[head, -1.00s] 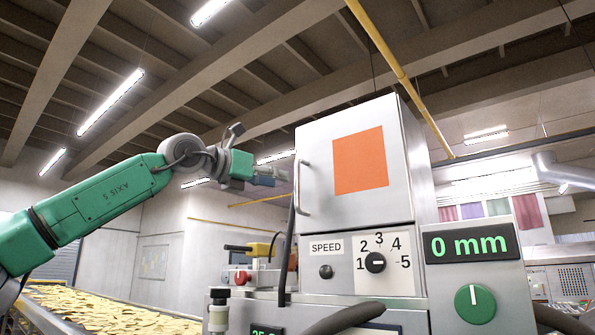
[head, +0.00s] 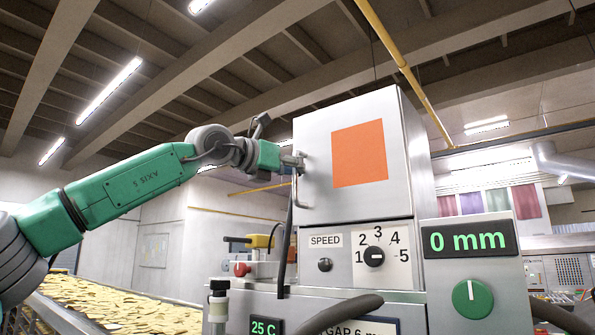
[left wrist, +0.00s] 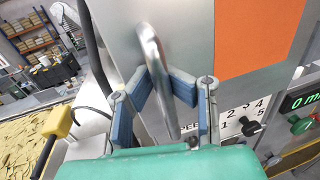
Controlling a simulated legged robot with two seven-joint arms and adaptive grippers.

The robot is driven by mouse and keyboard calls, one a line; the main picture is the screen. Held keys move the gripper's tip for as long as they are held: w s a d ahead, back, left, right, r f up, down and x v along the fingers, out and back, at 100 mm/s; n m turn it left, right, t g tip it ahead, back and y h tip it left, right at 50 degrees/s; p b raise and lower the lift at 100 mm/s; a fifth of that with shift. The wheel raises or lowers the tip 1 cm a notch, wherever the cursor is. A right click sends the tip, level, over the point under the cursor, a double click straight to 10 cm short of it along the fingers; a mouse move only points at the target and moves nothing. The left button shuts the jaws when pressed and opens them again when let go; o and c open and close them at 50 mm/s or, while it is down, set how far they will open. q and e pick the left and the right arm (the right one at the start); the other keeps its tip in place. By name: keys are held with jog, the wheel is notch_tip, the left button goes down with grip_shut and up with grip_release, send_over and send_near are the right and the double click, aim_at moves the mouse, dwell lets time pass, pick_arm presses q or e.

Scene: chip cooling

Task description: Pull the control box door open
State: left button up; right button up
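The control box door (head: 315,195) is a pale metal panel with an orange square, flush and closed on the box. Its upright bar handle (head: 297,188) is at the door's left edge. My left gripper (head: 297,162) is at the upper part of this handle. In the left wrist view, the handle (left wrist: 153,60) passes between the two blue-padded fingers of the left gripper (left wrist: 160,88). The fingers stand apart with gaps beside the bar, so it is not clamped. My right gripper is not in view.
Below the door are a speed dial (head: 374,257) and a panel with a green knob (head: 474,299) and a "0 mm" display (head: 468,240). A conveyor of chips (head: 110,305) runs at lower left. A yellow-handled device (head: 262,242) stands left of the box.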

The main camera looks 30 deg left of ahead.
pick_arm(q)
jog(key=shift+o, duration=1.1)
jog(key=shift+a, duration=0.25)
jog(key=shift+s, duration=0.15)
jog(key=shift+d, duration=0.1)
jog(key=shift+s, duration=0.15)
jog(key=v, duration=1.1)
jog(key=shift+s+a, duration=0.2)
jog(key=shift+a, duration=0.05)
jog(key=shift+s+d, duration=0.1)
